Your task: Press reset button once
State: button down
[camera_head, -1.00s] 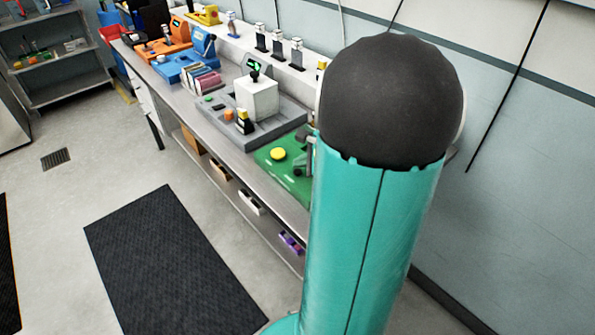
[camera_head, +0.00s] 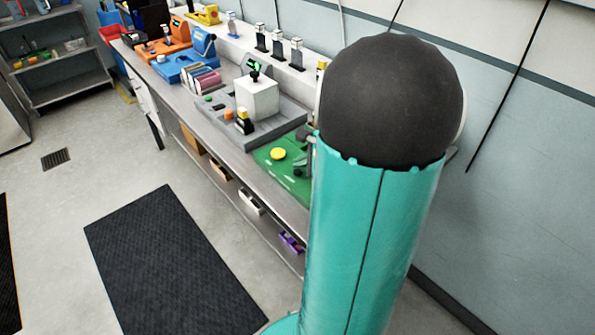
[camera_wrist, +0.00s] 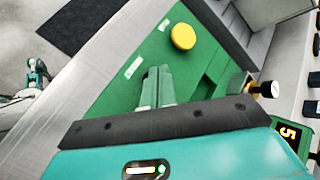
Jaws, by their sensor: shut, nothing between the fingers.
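A round yellow button (camera_head: 278,154) sits on a green module (camera_head: 268,163) near the front of the bench. No label reading "reset" can be made out. The button also shows in the wrist view (camera_wrist: 183,36), with the green module's surface (camera_wrist: 205,65) around it. My gripper (camera_wrist: 158,72) is shut and empty over the green surface. In the wrist view its fingertips are below and slightly left of the button, apart from it. Its height above the surface is hard to tell. My arm covers the right part of the module in the head view.
A grey module (camera_head: 262,133) with a white block (camera_head: 257,97) and an orange button (camera_head: 228,114) stands beside the green one. A black-and-silver knob (camera_wrist: 262,89) and a display (camera_wrist: 288,133) are right of my gripper in the wrist view.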

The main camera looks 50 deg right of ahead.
aim_at(301, 173)
jog(key=shift+f, duration=0.15)
jog(key=shift+f, duration=0.3)
jog(key=shift+f, duration=0.35)
dwell(0.9)
jog(key=shift+r, duration=0.8)
jog(key=shift+r, duration=0.1)
notch_tip(301, 173, up, 5)
jog(key=shift+f, duration=0.1)
dwell(0.5)
jog(key=shift+s+a, duration=0.1)
dwell(0.8)
